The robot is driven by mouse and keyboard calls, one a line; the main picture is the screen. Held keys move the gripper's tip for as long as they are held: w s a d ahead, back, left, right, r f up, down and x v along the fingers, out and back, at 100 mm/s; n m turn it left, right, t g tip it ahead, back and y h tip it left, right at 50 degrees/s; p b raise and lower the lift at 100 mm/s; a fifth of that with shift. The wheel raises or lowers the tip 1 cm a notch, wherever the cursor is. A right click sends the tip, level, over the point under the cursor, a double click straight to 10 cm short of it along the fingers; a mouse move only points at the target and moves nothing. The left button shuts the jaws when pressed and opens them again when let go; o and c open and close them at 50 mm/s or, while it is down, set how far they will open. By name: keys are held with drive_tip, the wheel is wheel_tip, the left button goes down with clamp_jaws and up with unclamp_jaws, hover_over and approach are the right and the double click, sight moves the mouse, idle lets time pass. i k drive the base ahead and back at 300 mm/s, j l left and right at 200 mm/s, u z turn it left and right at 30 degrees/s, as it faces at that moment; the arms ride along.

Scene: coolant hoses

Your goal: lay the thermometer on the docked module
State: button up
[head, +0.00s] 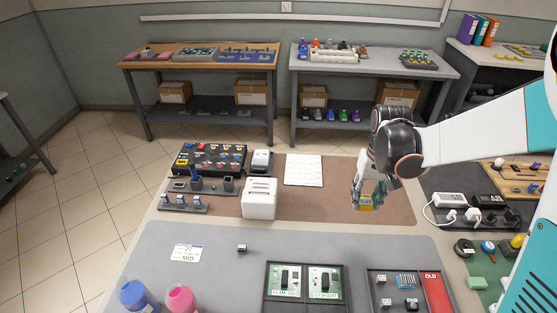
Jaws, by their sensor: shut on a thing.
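My gripper (367,196) hangs above the brown mat at the right of the middle in the head view. It is shut on a small yellow and green thing (365,203), partly hidden by the fingers. I cannot tell for sure that this is the thermometer. Two green circuit boards, left (285,279) and right (324,281), each with a black part, sit in a dark tray at the front. I cannot tell which thing is the docked module. The held thing is apart from the boards, above and behind them.
A white toaster-like box (259,198) and a white grid sheet (303,170) are on the brown mat (330,205). A black tray with a red "OLD" panel (437,291) is at front right. Blue (133,295) and pink (181,298) bottles stand at front left. The grey mat's middle is mostly clear.

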sight(262, 155)
drive_tip(key=k+u, duration=0.25)
drive_tip(key=k+j+u, duration=0.15)
drive_tip(key=k+u, duration=0.15)
drive_tip(key=u, duration=2)
drive_tip(key=i+j+u, duration=0.2)
drive_tip(key=u, duration=0.15)
drive_tip(key=i+u, duration=0.7)
drive_tip(key=i+z, duration=0.3)
drive_tip(key=i, duration=0.3)
drive_tip(key=i+z, duration=0.35)
drive_tip(key=i, duration=0.3)
drive_tip(key=i+j+z, duration=0.3)
drive_tip(key=i, duration=0.3)
drive_tip(key=i+l+z, duration=0.2)
drive_tip(key=z, duration=0.2)
drive_tip(key=i+l+z, duration=0.1)
drive_tip(key=i+z, duration=0.55)
drive_tip(key=z, duration=0.15)
drive_tip(key=i+z, duration=0.3)
drive_tip(key=z, duration=0.15)
drive_tip(key=i+j+z, duration=0.2)
drive_tip(key=z, duration=0.2)
drive_tip(key=i+l+z, duration=0.15)
drive_tip(key=i+z, duration=0.7)
drive_tip(key=i+j+z, duration=0.1)
drive_tip(key=i+z, duration=0.3)
drive_tip(key=i+j+z, duration=0.3)
drive_tip(key=z, duration=0.15)
drive_tip(key=i+l+z, duration=0.2)
drive_tip(key=i+z, duration=0.95)
